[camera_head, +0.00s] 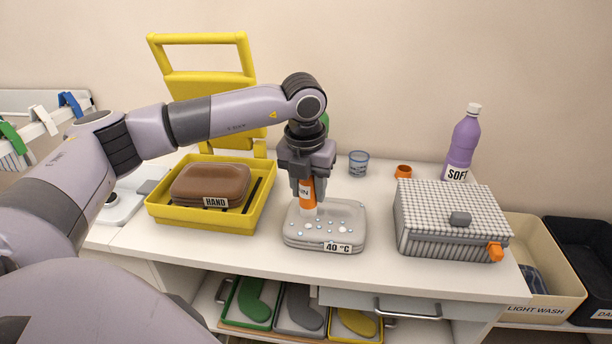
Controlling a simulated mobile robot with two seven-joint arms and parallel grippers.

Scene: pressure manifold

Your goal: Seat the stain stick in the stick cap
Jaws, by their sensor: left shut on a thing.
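The stain stick (308,192) is orange with a white label and a pale lower end. My left gripper (306,180) is shut on it and holds it about upright, pointing down. It shows in front of the grey 40 °C basin; I cannot tell whether its lower end touches it. The stick cap (403,171) appears to be the small orange cup standing on the table at the back, right of the gripper and apart from the stick. My right gripper is not in view.
The grey basin (296,235) holds bubbly water. A yellow tray (160,213) with a brown HAND case stands left. A blue cup (359,158) is left of the cap. A grey checked box (425,215) and purple SOFT bottle (465,140) stand right.

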